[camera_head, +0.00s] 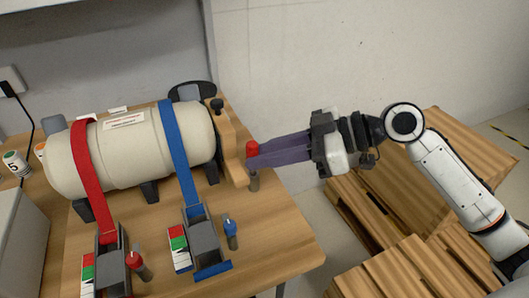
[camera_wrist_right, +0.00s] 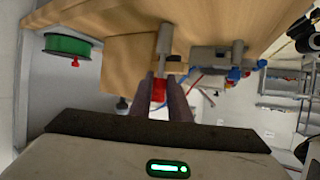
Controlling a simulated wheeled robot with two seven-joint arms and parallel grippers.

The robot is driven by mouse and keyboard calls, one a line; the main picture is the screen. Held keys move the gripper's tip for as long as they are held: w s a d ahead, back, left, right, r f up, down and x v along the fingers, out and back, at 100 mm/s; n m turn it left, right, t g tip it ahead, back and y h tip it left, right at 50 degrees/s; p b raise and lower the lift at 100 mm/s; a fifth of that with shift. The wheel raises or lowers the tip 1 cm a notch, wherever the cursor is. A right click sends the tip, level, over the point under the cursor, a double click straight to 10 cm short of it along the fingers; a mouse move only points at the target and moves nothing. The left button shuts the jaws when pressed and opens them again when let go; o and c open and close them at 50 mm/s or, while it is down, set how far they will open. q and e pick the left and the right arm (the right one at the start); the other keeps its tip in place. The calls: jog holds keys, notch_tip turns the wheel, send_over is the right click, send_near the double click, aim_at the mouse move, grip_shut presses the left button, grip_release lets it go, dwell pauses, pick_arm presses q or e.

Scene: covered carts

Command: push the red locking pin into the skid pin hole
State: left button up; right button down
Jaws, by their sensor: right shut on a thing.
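The red locking pin (camera_head: 252,148) has a red head and a grey metal shaft that shows below it. It stands beside the wooden skid end piece (camera_head: 232,150) at the right end of the cream tank (camera_head: 130,150). My right gripper (camera_head: 256,152) comes from the right and its long dark fingers are shut on the red head. In the right wrist view the red head (camera_wrist_right: 159,90) shows between my fingers, with the grey shaft (camera_wrist_right: 164,42) beyond it. The pin hole itself is hidden or too small to make out. My left gripper is not in view.
A red strap (camera_head: 88,170) and a blue strap (camera_head: 176,150) cross the tank to ratchets on the wooden table. Another red-topped pin (camera_head: 136,262) and a blue-topped pin (camera_head: 230,232) stand near the ratchets. Wooden crates (camera_head: 410,160) are at the right. The table's front right is clear.

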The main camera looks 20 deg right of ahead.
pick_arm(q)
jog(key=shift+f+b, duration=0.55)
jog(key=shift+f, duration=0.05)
pick_arm(e)
jog(key=shift+f, duration=0.8)
jog(key=c, duration=1.6)
grip_release()
jog(key=shift+s+f, duration=0.1)
jog(key=shift+s+a, duration=0.1)
pick_arm(q)
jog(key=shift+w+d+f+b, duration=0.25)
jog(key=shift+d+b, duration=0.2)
jog(key=shift+b, duration=0.4)
pick_arm(e)
jog(key=v, duration=1)
jog(key=shift+w+d+r, duration=0.2)
jog(key=shift+d+r, duration=0.1)
jog(key=shift+d, duration=0.1)
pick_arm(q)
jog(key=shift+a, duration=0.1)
